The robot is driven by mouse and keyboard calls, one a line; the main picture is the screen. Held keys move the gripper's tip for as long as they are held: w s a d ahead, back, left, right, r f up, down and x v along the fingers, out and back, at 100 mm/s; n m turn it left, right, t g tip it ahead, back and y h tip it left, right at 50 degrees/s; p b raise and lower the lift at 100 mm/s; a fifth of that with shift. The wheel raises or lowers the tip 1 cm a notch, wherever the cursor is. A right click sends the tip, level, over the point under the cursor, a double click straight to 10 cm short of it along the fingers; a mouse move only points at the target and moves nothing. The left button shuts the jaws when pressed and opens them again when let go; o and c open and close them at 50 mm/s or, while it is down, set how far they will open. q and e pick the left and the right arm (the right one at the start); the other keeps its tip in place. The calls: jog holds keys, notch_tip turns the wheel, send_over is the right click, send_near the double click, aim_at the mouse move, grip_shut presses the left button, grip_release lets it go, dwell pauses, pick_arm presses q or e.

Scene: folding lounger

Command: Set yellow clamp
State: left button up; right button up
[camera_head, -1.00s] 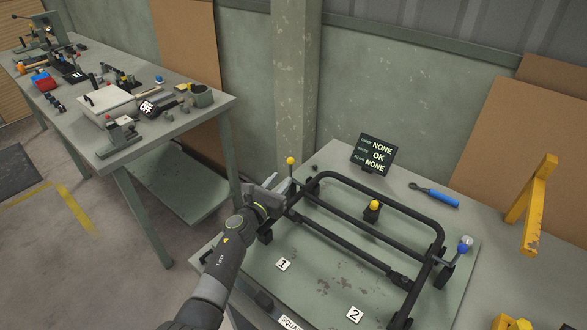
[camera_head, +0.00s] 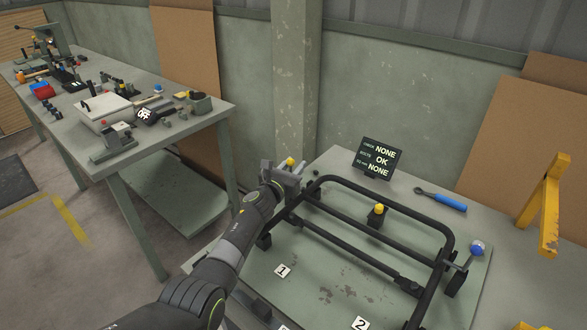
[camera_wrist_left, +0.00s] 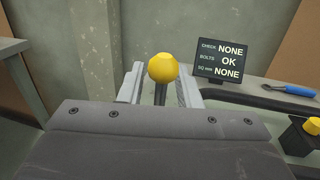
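The yellow clamp's lever ends in a yellow ball knob (camera_head: 291,161) at the back left corner of the black tubular frame (camera_head: 447,232). In the left wrist view the knob (camera_wrist_left: 163,68) stands upright on a dark rod, in the middle of the picture. My left gripper (camera_head: 288,170) is at the knob. Its two pale fingers (camera_wrist_left: 161,88) are apart, one on each side of the rod, with a gap visible on both sides. The clamp's lower part is hidden behind my gripper. My right gripper is not in view.
A status screen (camera_head: 377,158) reads NONE, OK, NONE behind the frame. A yellow-topped black block (camera_head: 377,215) stands inside the frame. A blue ball knob (camera_head: 477,248) is at its right.

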pick_arm(q)
grip_shut()
